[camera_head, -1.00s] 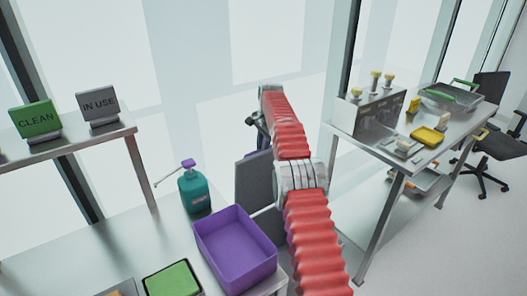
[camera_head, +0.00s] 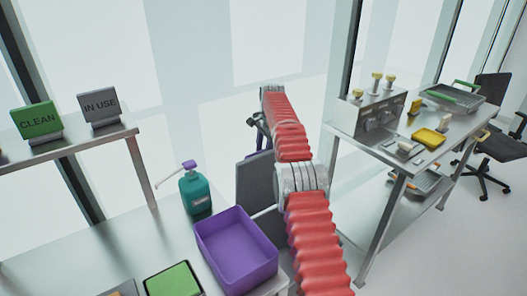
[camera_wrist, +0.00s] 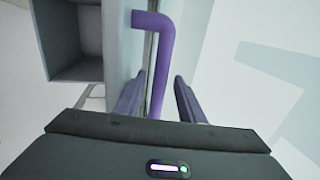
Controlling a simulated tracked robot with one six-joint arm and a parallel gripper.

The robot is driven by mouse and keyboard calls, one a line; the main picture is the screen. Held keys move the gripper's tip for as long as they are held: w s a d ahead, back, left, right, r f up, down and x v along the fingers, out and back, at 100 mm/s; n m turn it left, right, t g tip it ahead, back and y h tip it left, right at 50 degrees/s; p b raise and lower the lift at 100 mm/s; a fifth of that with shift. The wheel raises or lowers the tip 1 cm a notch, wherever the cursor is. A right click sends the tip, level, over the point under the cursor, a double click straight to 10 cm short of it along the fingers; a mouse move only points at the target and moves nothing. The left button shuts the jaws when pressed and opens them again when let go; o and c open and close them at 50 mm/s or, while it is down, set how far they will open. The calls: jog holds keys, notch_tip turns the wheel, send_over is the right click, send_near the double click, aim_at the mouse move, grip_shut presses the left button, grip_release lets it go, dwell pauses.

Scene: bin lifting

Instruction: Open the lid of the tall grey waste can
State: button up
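A tall grey panel (camera_head: 256,180) stands beyond the bench, left of my red-sleeved arm. It may be part of the grey can, but my arm and the purple tray hide much of it. In the wrist view a light grey surface (camera_wrist: 118,45) bears a bent purple handle (camera_wrist: 158,60). The handle runs down between the two fingers of my gripper (camera_wrist: 157,100). The fingers are apart, with a gap on each side of the handle, and I cannot tell if either touches it. No lid can be told apart clearly.
A purple tray (camera_head: 237,250), a teal pump bottle (camera_head: 196,192) and a green-topped box (camera_head: 173,280) stand on the near bench. A metal table (camera_head: 385,150) with equipment stands at right. A grey open-fronted box (camera_wrist: 70,40) lies left of the handle.

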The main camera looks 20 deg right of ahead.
notch_tip(320, 180, up, 7)
jog(key=s, duration=0.1)
jog(key=shift+s+d, duration=0.15)
jog(key=shift+s, duration=0.05)
jog(key=shift+r, duration=0.1)
dwell(0.7)
jog(key=s+a+r+n+t, duration=0.1)
jog(key=s+a+r+n, duration=0.2)
jog(key=r, duration=0.4)
jog(key=s+a+r+n, duration=0.1)
jog(key=s+a+r, duration=0.25)
jog(key=r, duration=0.35)
jog(key=s+a+r+n, duration=0.2)
jog(key=s, duration=0.5)
jog(key=s+a+r+n, duration=0.2)
jog(key=s+r, duration=0.1)
jog(key=s, duration=0.4)
jog(key=s+a+f+n, duration=0.1)
jog(key=s+f, duration=0.3)
jog(key=s, duration=0.6)
jog(key=s+a+f+n+t, duration=0.1)
jog(key=s+f, duration=0.4)
jog(key=s, duration=0.5)
jog(key=s+a+f+n+t, duration=0.1)
jog(key=s+a+f+n, duration=0.2)
jog(key=s, duration=0.8)
jog(key=shift+f+n+h, duration=0.3)
jog(key=shift+f+n, duration=0.4)
jog(key=shift+n, duration=0.3)
